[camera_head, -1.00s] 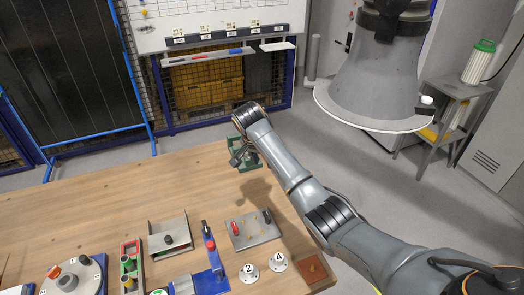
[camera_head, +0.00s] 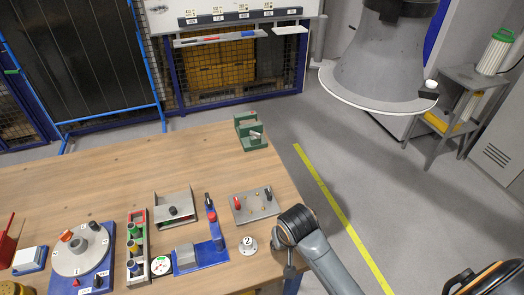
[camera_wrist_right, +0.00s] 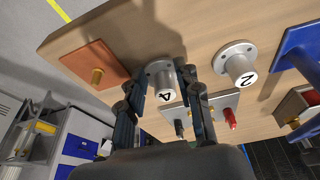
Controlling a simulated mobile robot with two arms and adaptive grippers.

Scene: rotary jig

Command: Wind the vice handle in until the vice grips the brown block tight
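The green vice (camera_head: 252,138) stands at the far right corner of the table in the head view. Its grey handle (camera_head: 256,135) shows on the near side. I cannot make out the brown block between its jaws at this size. My right gripper (camera_wrist_right: 164,76) is well away from the vice, at the near right of the table. In the right wrist view it is open, its fingers on either side of the grey post marked 4 (camera_wrist_right: 164,88). I cannot tell whether they touch the post. My left gripper is not in view.
A grey post marked 2 (camera_head: 248,246) and a metal plate with red and black handles (camera_head: 254,206) are nearby. A blue-based fixture (camera_head: 205,254) is left of them. A brown square pad with a brass peg (camera_wrist_right: 95,66) lies at the corner. Table left of the vice is clear.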

